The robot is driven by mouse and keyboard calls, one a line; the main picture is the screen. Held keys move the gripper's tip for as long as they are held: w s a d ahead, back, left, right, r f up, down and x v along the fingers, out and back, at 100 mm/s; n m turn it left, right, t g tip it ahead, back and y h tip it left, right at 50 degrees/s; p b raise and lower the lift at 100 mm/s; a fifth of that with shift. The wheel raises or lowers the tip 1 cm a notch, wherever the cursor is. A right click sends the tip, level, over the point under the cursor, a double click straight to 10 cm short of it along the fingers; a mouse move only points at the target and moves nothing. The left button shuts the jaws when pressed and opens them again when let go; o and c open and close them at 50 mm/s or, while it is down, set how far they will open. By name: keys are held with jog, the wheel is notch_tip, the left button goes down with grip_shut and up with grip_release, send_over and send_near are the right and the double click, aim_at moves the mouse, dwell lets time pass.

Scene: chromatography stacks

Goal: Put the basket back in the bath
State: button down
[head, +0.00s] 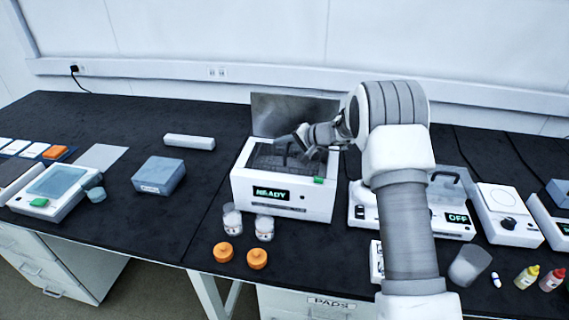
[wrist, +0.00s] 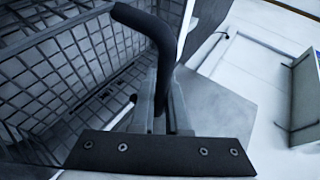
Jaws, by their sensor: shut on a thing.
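The bath (head: 283,208) is a white box with a green READY display and a raised grey lid (head: 292,114) behind its opening. The dark wire basket (head: 268,160) shows at the opening of the bath; I cannot tell whether it rests on the bottom. In the wrist view the basket's mesh (wrist: 60,75) fills the left side. My gripper (head: 302,143) is above the right part of the opening. In the wrist view my gripper (wrist: 163,105) is shut on the basket's black handle (wrist: 148,30). The fingers hide the handle's lower end.
Two clear jars (head: 264,227) and two orange caps (head: 257,259) stand in front of the bath. A blue-grey box (head: 159,175) is to the left. A white device reading OFF (head: 455,217) stands close on the right. The black bench between the box and bath is clear.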

aim_at(281, 161)
notch_tip(281, 161, down, 5)
dwell(0.4)
jog(key=shift+f+b, duration=0.6)
jog(key=shift+b, duration=0.65)
jog(key=c, duration=0.9)
grip_release()
jog(key=shift+s+f, duration=0.15)
jog(key=shift+f, duration=0.05)
jog(key=shift+r, duration=0.1)
